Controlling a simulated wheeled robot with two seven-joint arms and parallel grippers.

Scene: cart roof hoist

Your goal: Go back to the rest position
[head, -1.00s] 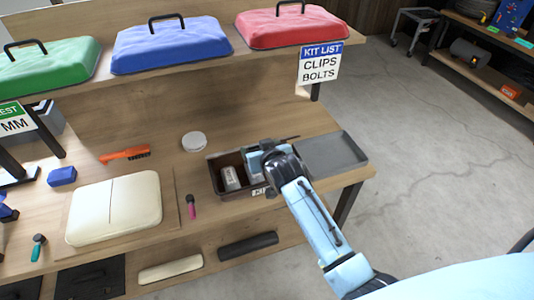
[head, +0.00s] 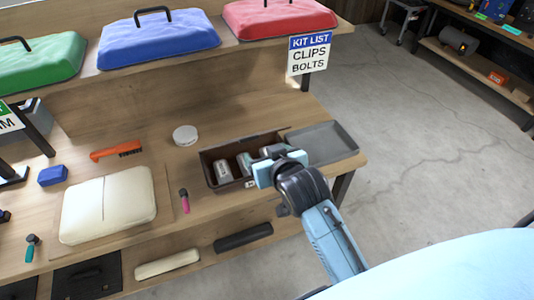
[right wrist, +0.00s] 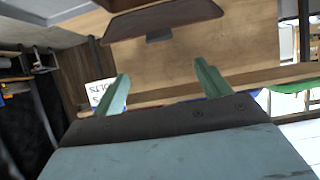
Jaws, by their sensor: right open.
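My right gripper (head: 265,174) is at the front edge of a brown box (head: 212,171) on the bench in the head view. It covers part of that box. In the right wrist view its two pale green fingers (right wrist: 168,82) stand wide apart with nothing between them. The brown box holds several small grey and white items (head: 245,163); some of its inside is hidden by my gripper. My left gripper shows at most as a dark blue bit at the far left edge, too little to be sure.
A grey tray (head: 330,142) lies right of the box. A white round lid (head: 185,135), orange brush (head: 115,149), pink-handled tool (head: 184,204) and cream cushion (head: 112,205) lie left. A shelf above holds red (head: 275,20), blue (head: 155,40) and green lids.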

